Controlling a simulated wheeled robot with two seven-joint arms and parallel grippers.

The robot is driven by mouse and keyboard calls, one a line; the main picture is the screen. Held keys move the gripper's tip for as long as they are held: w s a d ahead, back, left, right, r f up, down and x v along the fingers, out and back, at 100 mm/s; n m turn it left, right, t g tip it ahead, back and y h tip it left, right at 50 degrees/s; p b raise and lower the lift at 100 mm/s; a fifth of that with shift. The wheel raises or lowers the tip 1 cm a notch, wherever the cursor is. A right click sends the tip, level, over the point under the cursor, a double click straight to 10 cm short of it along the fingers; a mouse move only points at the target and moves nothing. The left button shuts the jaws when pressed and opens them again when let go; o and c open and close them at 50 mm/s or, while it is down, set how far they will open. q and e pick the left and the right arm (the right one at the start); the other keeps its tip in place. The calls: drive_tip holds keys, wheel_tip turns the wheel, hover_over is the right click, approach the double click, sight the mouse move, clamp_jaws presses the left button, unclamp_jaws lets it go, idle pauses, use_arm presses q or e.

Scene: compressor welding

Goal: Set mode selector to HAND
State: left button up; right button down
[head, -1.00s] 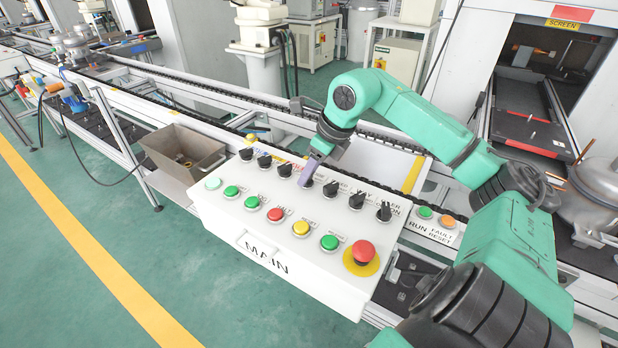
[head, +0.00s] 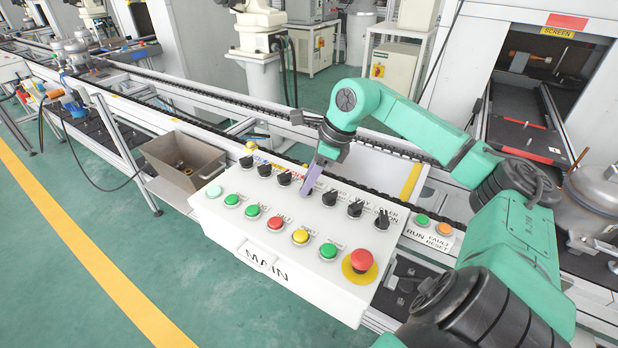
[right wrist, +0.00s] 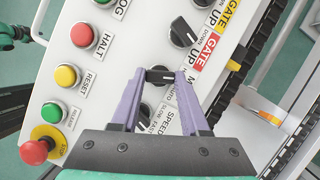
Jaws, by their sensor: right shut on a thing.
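The white control panel box marked MAIN (head: 262,262) has a row of black selector knobs along its back and coloured buttons in front. My right gripper (head: 306,194) reaches down to the middle of the knob row, with its purple fingers hiding the knob there. In the right wrist view my right gripper (right wrist: 160,76) is shut on that black selector knob (right wrist: 160,76), one finger on each side. A partly covered label beginning with M and the word AUTO show beside it, so it appears to be the mode selector. My left gripper is not in view.
Neighbouring knobs stand close on both sides, by the GATE (right wrist: 209,49) and SPEED labels. A red emergency button (head: 361,261) sits at the front right corner. A grey metal bin (head: 183,160) stands left of the panel. A conveyor rail runs behind.

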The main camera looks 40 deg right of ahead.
drive_tip(key=shift+c, duration=2)
unclamp_jaws()
drive_tip(key=shift+r, duration=0.15)
drive_tip(key=shift+d, duration=0.1)
drive_tip(key=shift+s+d+r+b, duration=0.15)
drive_tip(key=shift+r+b, duration=0.15)
drive_tip(key=shift+r, duration=0.05)
drive_tip(key=b+v, duration=0.1)
drive_tip(key=v, duration=0.3)
drive_tip(key=shift+r, duration=0.1)
wheel_tip(320, 180, up, 9)
hover_over(319, 193)
drive_tip(key=s+d, duration=0.2)
drive_tip(key=s, duration=0.1)
drive_tip(key=shift+p, duration=0.45)
